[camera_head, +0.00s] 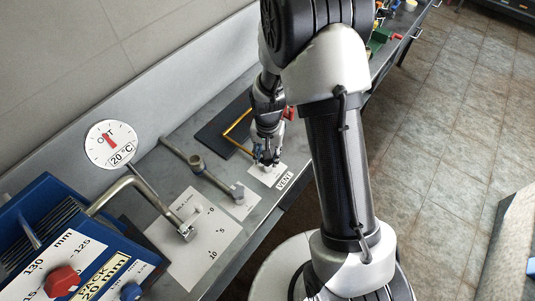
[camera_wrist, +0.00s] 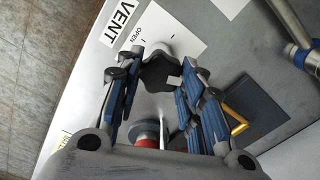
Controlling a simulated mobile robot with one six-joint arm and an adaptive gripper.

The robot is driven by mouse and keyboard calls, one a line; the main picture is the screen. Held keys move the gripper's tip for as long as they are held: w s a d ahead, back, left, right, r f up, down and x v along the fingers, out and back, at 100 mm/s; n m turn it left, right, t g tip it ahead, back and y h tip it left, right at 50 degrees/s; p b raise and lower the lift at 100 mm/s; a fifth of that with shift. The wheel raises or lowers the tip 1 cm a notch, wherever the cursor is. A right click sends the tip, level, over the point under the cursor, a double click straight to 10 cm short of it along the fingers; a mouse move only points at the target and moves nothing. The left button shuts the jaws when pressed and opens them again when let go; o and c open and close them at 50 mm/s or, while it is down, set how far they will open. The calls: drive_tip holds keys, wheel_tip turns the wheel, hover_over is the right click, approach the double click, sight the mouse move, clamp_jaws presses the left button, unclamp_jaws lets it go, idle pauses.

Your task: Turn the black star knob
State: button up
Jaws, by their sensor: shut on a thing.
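The black star knob (camera_wrist: 160,72) sits on a white plate (camera_wrist: 178,25) marked OPEN, with a VENT label (camera_wrist: 122,22) beside it. The knob has a small white mark on its face. My gripper (camera_wrist: 160,68) is around the knob in the wrist view, one blue-padded finger on each side, shut on it. In the head view my gripper (camera_head: 267,158) points down at the bench by the VENT label (camera_head: 285,180). There the gripper hides most of the knob.
A bent pipe (camera_head: 130,184) and a shorter pipe (camera_head: 195,162) stand left of my gripper. A yellow handle (camera_head: 238,133) lies close behind it. A round dial (camera_head: 112,144) stands at the back.

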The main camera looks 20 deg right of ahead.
drive_tip(key=shift+s+f+m, duration=0.1)
drive_tip(key=shift+m, duration=2.2)
drive_tip(key=o, duration=1)
drive_tip(key=shift+o, duration=0.2)
wheel_tip(320, 180, up, 12)
